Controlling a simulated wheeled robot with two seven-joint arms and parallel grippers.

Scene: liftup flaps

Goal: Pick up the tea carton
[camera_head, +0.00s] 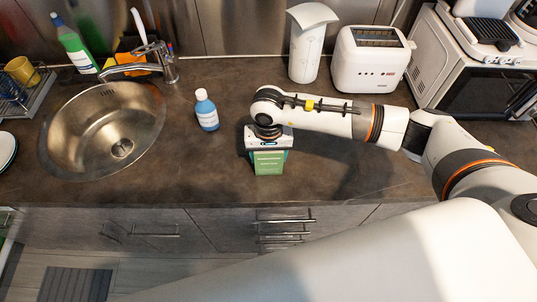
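The tea carton (269,164) is a small green box with pale lettering, on the dark counter near its front edge. My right gripper (268,154) is directly above it and points down, with its white body over the carton's top. Dark finger parts show at the carton's left and right sides. The gripper hides the top of the carton, and I cannot tell whether the fingers press on it. My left gripper is out of view.
A blue bottle with a white cap (206,110) stands left of the carton. A round sink (75,150) is farther left. A white canister (309,45), a toaster (369,60) and a microwave (460,75) stand at the back. The counter front between sink and carton is clear.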

